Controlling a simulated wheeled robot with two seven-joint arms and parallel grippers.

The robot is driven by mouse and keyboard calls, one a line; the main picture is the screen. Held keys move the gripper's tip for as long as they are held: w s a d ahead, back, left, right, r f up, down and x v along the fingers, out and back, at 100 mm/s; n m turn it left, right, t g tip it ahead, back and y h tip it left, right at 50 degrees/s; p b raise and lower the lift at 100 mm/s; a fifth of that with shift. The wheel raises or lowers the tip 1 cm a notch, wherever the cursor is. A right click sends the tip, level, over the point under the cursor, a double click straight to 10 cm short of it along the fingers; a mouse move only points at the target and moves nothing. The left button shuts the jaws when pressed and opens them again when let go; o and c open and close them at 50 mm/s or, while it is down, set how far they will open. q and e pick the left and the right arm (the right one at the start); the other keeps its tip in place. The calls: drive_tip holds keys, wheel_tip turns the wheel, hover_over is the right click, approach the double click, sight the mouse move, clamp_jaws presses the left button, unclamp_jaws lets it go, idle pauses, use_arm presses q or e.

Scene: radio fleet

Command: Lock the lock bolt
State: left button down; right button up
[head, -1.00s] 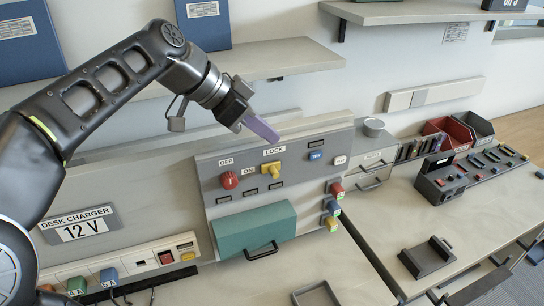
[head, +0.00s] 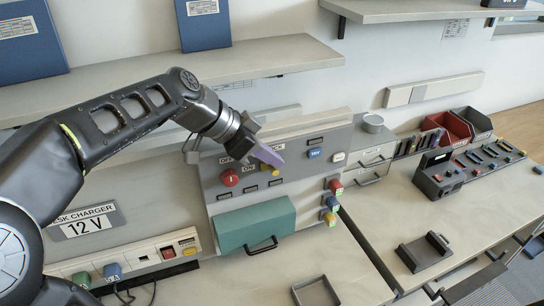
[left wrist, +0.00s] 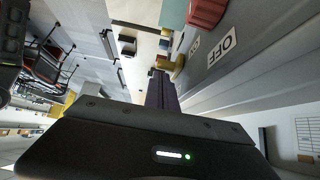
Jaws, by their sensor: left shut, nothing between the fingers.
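The yellow lock bolt (head: 269,168) sits on the grey sloping panel (head: 225,199), right of a red knob (head: 229,178). Its upper part and most of the LOCK label are hidden behind my left gripper (head: 278,163). That gripper is shut and empty, with its purple fingers pointing down and right at the bolt. In the left wrist view the bolt (left wrist: 174,64) shows just beyond the tips of the fingers (left wrist: 161,88). I cannot tell whether the fingertips touch it. My right gripper is not in view.
A blue TRY button (head: 315,153) and a white button (head: 338,157) lie right of the bolt. A teal box (head: 254,225) is below it. A shelf (head: 270,58) runs above. The desk in front is mostly clear, apart from small trays (head: 316,291).

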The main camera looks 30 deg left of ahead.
use_arm(q)
drive_tip(key=shift+s+a+f+b, duration=0.4)
drive_tip(key=shift+s+f+b, duration=0.15)
drive_tip(key=shift+b, duration=0.4)
drive_tip(key=shift+s, duration=0.1)
drive_tip(key=shift+a+f, duration=0.1)
wheel_tip(320, 180, up, 5)
drive_tip(key=p, duration=0.3)
hover_over(271, 170)
drive_tip(key=shift+w+d+f, duration=0.15)
drive_tip(key=shift+w+d, duration=0.1)
drive_tip(key=shift+w, duration=0.05)
drive_tip(key=shift+s+a+r+b, duration=0.25)
drive_tip(key=shift+a+r+b, duration=0.1)
drive_tip(key=shift+b, duration=0.45)
drive_tip(key=b+v, duration=0.1)
drive_tip(key=v, duration=0.7)
drive_tip(key=shift+s+r, duration=0.15)
drive_tip(key=shift+r, duration=0.15)
